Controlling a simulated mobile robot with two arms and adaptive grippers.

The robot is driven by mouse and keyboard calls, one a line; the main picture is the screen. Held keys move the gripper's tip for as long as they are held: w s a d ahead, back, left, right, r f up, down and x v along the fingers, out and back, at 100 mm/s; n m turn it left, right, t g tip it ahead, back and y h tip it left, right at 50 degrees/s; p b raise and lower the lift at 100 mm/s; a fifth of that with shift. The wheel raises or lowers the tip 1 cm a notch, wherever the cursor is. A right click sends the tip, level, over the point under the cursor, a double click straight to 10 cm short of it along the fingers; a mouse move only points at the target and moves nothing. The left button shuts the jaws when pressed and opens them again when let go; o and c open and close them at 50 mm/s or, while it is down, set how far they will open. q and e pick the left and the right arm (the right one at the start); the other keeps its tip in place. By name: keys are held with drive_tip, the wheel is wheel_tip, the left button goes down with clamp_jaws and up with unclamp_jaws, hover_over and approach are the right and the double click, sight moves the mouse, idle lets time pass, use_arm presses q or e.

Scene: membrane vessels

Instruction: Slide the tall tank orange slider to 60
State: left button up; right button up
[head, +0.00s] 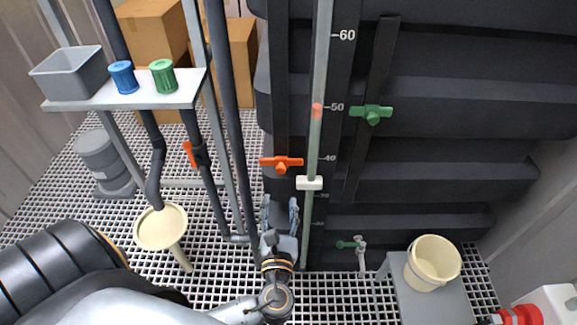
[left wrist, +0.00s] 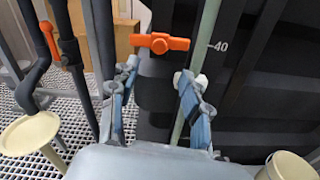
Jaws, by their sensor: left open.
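The orange slider (head: 282,163) sits on a dark vertical rail on the tall dark tank (head: 440,165), about level with the 40 mark. It also shows in the left wrist view (left wrist: 163,43), beside the 40 label. My left gripper (head: 280,204) is open, just below the slider in the picture, fingers pointing up toward it. In the left wrist view the fingertips (left wrist: 158,75) are apart with the slider above the gap, and nothing is held. The 60 mark (head: 344,35) is well above the slider. My right gripper is not in view.
A sight tube (head: 323,60) with a white clip (head: 309,183) runs right of the slider's rail. A green slider (head: 371,112) is on another rail. Dark pipes (head: 222,60) and a shelf (head: 130,96) stand left. A cream bucket (head: 433,262) is at lower right.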

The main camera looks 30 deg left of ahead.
sight(281, 171)
use_arm(q)
drive_tip(key=x, duration=1.2)
drive_tip(key=shift+w, duration=0.2)
drive_tip(key=shift+p, duration=0.3)
clamp_jaws()
